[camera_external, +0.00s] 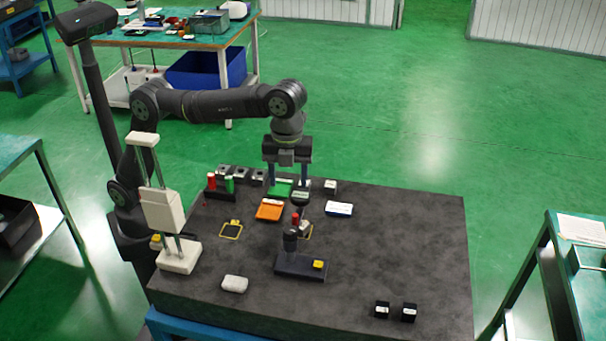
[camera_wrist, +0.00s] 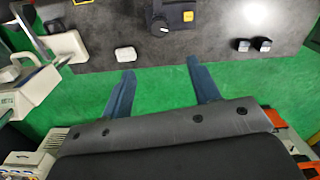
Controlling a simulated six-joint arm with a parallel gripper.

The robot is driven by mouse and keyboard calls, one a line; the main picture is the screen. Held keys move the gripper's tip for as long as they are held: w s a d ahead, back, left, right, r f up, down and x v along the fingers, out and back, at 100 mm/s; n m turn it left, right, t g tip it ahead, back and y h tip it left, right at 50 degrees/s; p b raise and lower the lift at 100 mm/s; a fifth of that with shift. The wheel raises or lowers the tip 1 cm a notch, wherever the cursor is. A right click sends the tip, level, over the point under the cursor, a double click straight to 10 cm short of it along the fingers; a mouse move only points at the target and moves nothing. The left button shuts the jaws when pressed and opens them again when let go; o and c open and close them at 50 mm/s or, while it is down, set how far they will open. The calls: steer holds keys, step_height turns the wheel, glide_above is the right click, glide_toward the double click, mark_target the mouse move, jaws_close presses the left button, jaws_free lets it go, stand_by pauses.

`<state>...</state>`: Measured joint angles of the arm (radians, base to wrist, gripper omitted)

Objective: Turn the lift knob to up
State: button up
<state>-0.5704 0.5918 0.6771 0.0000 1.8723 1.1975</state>
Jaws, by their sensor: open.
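A dark stand (camera_external: 300,266) sits in the middle of the dark worktable, with a short upright post (camera_external: 290,242), a red-topped part (camera_external: 295,219) just behind it and a yellow button (camera_external: 318,264) on its base. In the wrist view a round black knob-like part (camera_wrist: 159,27) shows near a yellow button (camera_wrist: 188,16). I cannot tell for sure which part is the lift knob, nor any setting mark. My gripper (camera_external: 290,181) points down over the table's back part, behind the stand. Its two fingers (camera_wrist: 163,80) are apart with nothing between them.
A white press-like machine (camera_external: 163,214) stands at the table's left edge. An orange tray (camera_external: 269,210), a white-blue box (camera_external: 339,209) and red and green cylinders (camera_external: 229,184) lie around the back. A white block (camera_external: 235,284) and two black cubes (camera_external: 409,312) are at the front. The right side is clear.

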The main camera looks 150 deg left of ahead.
mark_target(290, 230)
step_height(290, 230, down, 17)
steer(key=shift+f, duration=0.1)
stand_by(0.4)
steer(key=c, duration=1)
